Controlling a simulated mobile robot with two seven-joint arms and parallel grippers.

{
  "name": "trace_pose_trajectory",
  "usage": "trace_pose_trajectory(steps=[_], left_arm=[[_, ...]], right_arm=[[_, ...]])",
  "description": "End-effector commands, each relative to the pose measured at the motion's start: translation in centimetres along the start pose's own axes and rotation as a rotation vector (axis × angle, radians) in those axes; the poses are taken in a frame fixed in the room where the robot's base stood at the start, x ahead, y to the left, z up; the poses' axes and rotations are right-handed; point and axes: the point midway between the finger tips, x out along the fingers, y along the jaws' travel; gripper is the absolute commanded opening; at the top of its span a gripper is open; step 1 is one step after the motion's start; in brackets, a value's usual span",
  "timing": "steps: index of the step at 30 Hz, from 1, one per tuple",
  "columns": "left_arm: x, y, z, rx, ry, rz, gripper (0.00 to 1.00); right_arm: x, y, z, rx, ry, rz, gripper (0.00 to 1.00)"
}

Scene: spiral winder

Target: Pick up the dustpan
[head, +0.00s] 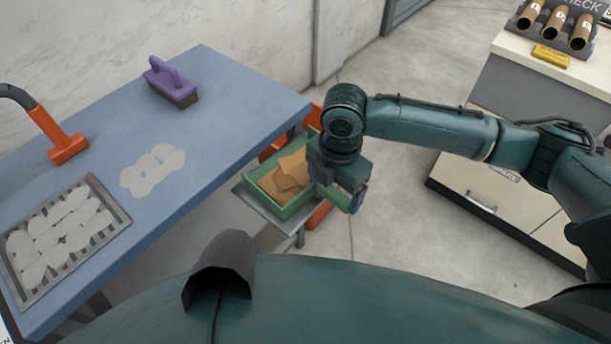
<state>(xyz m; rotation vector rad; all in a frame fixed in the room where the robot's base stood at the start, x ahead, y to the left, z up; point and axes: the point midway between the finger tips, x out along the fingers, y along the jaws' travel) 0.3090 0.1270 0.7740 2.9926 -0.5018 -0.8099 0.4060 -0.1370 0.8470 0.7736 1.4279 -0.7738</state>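A purple hand brush (171,82) with dark bristles lies on the far part of the blue table. My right gripper (349,203) points down beside the right end of a green tray (287,210) holding brown sheets. A green piece shows right at its fingers; I cannot tell whether this is part of the tray or a separate thing, or whether the fingers are closed on it. My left gripper is not in view.
The blue table (225,105) carries white round pieces (152,170), a grey rack (112,226) of more such pieces, and an orange-ended hose tool (68,148). The green tray sits on a grey shelf. A cabinet (520,110) with brown tubes stands right; floor between is clear.

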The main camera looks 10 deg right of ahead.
Motion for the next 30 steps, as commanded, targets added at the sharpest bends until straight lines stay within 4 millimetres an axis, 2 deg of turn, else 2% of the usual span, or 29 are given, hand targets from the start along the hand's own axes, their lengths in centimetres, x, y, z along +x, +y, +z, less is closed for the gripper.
trace_pose_trajectory(steps=[1,9,17,20,30], left_arm=[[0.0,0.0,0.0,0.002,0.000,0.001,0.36],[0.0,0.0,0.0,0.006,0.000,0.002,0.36],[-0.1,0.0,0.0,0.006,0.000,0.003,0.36],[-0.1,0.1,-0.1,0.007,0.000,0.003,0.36],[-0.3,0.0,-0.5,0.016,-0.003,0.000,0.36]], right_arm=[[0.0,0.0,0.0,0.000,0.000,0.000,0.79],[0.0,0.0,0.0,0.000,0.000,0.000,0.57],[-0.3,0.1,0.0,0.000,0.000,0.003,0.56],[-1.4,0.2,0.1,0.001,-0.001,0.005,0.56],[-8.0,0.1,0.0,0.000,-0.001,0.004,0.56]])
